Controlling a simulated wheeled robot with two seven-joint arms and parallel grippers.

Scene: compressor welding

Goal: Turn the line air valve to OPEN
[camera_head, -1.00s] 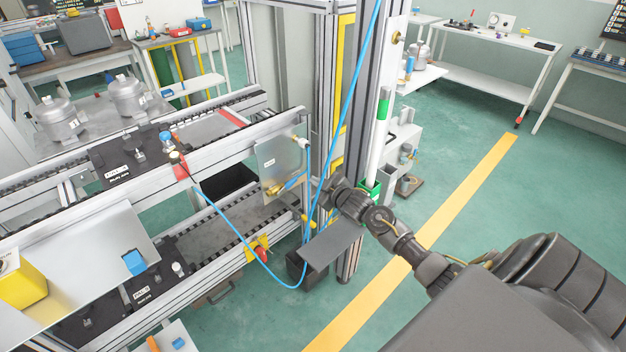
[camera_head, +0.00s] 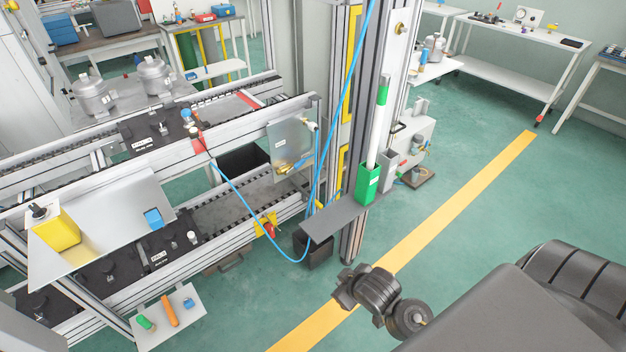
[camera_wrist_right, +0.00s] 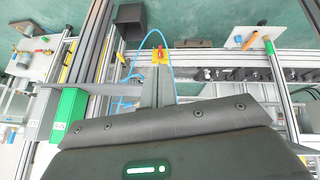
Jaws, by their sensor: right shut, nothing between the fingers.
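A metal plate (camera_head: 281,150) is mounted at the right end of the conveyor frame. The line air valve (camera_head: 284,168), small and brass-coloured, sits low on it, with a blue hose nearby. Its lever is too small to tell its position, and its label cannot be read. My right gripper (camera_head: 345,288) is well below and to the right of the plate, apart from it, over the floor by the yellow line. Its fingers also show in the right wrist view (camera_wrist_right: 157,88), shut and empty. My left gripper is not in view.
A grey shelf (camera_head: 334,220) juts from the post between my right gripper and the plate. A green holder (camera_head: 368,184) stands at its right end. A blue hose (camera_head: 245,210) loops below the plate. A red button on a yellow box (camera_head: 267,226) is nearby. Floor to the right is clear.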

